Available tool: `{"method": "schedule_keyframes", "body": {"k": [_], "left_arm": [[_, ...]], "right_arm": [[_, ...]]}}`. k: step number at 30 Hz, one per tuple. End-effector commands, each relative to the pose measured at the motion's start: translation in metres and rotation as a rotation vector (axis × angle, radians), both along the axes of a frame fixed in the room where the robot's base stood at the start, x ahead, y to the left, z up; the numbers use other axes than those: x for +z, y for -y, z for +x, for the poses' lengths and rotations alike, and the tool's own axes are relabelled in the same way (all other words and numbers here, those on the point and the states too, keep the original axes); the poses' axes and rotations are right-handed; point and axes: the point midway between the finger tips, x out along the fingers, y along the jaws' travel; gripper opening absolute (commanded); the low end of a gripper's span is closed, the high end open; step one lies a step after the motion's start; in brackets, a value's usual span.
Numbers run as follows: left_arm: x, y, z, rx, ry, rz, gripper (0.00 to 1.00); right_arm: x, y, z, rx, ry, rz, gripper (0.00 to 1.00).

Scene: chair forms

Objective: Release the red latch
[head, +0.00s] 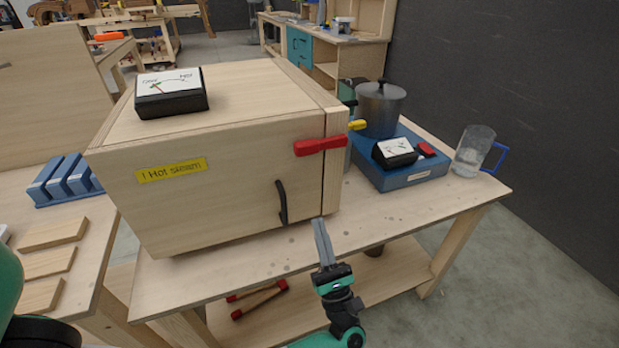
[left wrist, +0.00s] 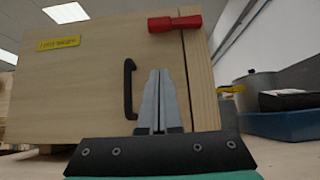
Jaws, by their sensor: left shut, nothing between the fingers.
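The red latch (head: 320,146) lies across the right front edge of a wooden steam box (head: 230,205), spanning the seam between door and frame. It also shows at the top of the left wrist view (left wrist: 175,23), roughly level. A black door handle (head: 281,202) sits below and left of it. My left gripper (head: 319,222) is in front of the box's lower right corner, below the latch and apart from it. Its fingers (left wrist: 159,75) are together and empty, right of the black handle in the left wrist view. My right gripper is not in view.
A blue steamer base (head: 400,176) with a metal pot (head: 380,108) stands right of the box, with a glass jug (head: 474,150) beyond it. A gauge box (head: 171,92) rests on top. Blue blocks (head: 65,181) and wooden boards (head: 52,232) lie on the left table.

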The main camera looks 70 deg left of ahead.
Motion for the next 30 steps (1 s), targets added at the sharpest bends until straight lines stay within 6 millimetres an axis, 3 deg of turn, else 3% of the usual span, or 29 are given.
{"method": "schedule_keyframes", "body": {"k": [8,22,30], "left_arm": [[0.009,-0.007,0.000,0.001,0.003,0.000,0.00],[0.075,-0.073,0.001,0.004,0.004,0.002,0.00],[0.109,-0.071,0.002,-0.001,0.002,0.001,0.00]], "right_arm": [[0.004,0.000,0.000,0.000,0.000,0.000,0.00],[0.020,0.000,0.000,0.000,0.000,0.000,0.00],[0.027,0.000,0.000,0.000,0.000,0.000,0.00]]}}
